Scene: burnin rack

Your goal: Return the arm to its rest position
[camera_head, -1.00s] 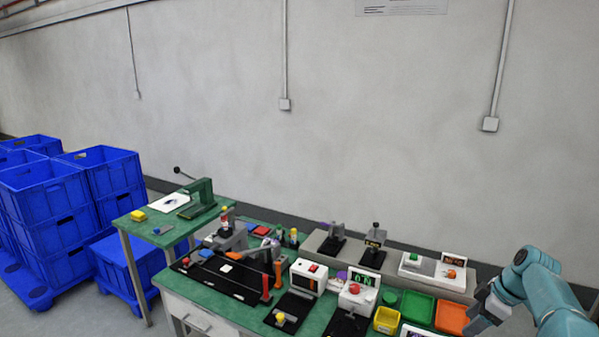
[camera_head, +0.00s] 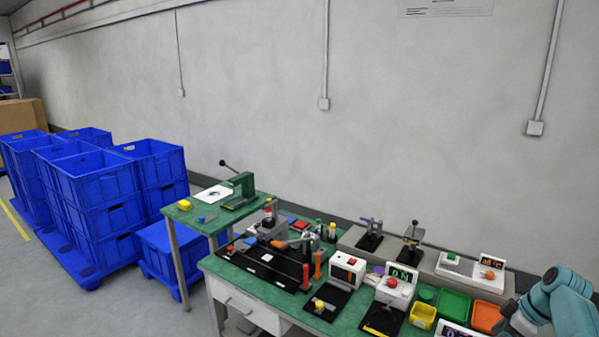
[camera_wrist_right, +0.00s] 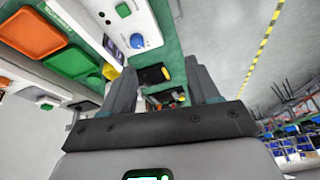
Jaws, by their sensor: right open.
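My right arm (camera_head: 562,302) is teal and shows at the lower right edge of the head view, beside the right end of the green bench. Its grey gripper (camera_head: 521,323) is partly cut off by the bottom edge there. In the right wrist view the two grey fingers of my right gripper (camera_wrist_right: 162,82) stand wide apart with nothing between them. Bench items show behind and beyond the fingers. My left arm and gripper are not in view.
The green bench (camera_head: 232,268) carries several devices, a green tray (camera_head: 453,305) and an orange tray (camera_head: 486,317); the trays lie close to my right gripper. A side table (camera_head: 190,218) and stacked blue crates (camera_head: 97,180) stand left. Grey wall behind.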

